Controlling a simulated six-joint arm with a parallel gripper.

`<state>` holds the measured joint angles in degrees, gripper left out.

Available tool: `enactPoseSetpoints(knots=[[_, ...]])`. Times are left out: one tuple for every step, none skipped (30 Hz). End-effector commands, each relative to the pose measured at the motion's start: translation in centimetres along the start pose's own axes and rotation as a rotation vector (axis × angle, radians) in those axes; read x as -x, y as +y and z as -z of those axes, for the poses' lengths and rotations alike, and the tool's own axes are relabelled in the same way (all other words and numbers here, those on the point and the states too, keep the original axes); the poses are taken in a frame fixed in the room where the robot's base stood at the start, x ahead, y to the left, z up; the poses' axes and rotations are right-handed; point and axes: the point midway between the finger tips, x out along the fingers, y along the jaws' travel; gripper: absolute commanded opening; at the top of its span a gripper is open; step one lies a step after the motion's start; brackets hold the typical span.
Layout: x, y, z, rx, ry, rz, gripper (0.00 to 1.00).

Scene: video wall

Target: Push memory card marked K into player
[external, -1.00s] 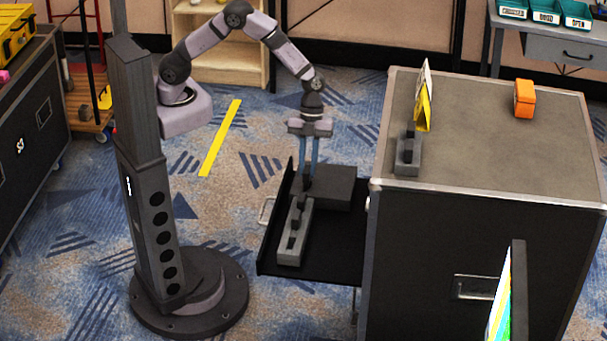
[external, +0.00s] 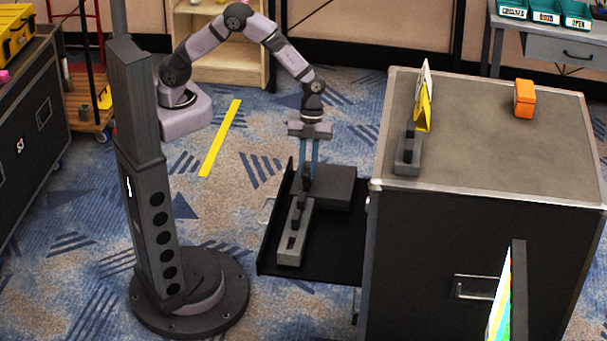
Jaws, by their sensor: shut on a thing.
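My gripper (external: 306,183) points straight down over the black pull-out shelf (external: 330,258). It is shut on a small dark memory card at the far end of a grey card holder (external: 290,252). The card is mostly hidden by the fingers, and I cannot read its mark. Other small dark cards (external: 292,241) stand in the grey holder. A dark grey box (external: 335,188), perhaps the player, sits on the shelf just right of my gripper. I cannot see its slot.
A large black case (external: 470,240) stands right of the shelf. On its top are another grey holder (external: 407,168) with a dark card, a yellow sign (external: 424,108) and an orange box (external: 524,98). A tilted screen (external: 503,295) is at the lower right.

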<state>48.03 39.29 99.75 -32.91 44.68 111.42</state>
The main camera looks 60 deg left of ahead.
Motion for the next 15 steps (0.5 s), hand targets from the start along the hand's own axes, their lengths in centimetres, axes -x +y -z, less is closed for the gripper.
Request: enactPoseSetpoints(knots=[[-0.14, -0.01, -0.06, 0.000, 0.000, 0.000, 0.00], [-0.19, -0.01, -0.08, 0.000, 0.000, 0.000, 0.00], [-0.24, -0.01, -0.10, 0.000, 0.000, 0.000, 0.00], [-0.28, -0.01, -0.12, 0.000, 0.000, 0.000, 0.00], [-0.33, -0.01, -0.13, 0.000, 0.000, 0.000, 0.00], [-0.38, -0.01, -0.16, 0.000, 0.000, 0.000, 0.00], [-0.42, -0.01, -0.17, 0.000, 0.000, 0.000, 0.00], [-0.46, -0.01, -0.19, 0.000, 0.000, 0.000, 0.00], [-0.52, -0.01, -0.22, 0.000, 0.000, 0.000, 0.00], [-0.56, -0.01, -0.23, 0.000, 0.000, 0.000, 0.00], [-0.61, -0.01, -0.25, 0.000, 0.000, 0.000, 0.00], [-0.66, -0.01, -0.27, 0.000, 0.000, 0.000, 0.00], [-0.70, -0.01, -0.29, 0.000, 0.000, 0.000, 0.00], [-0.75, 0.00, -0.31, 0.000, 0.000, 0.000, 0.00], [-0.80, -0.01, -0.33, 0.000, 0.000, 0.000, 0.00]])
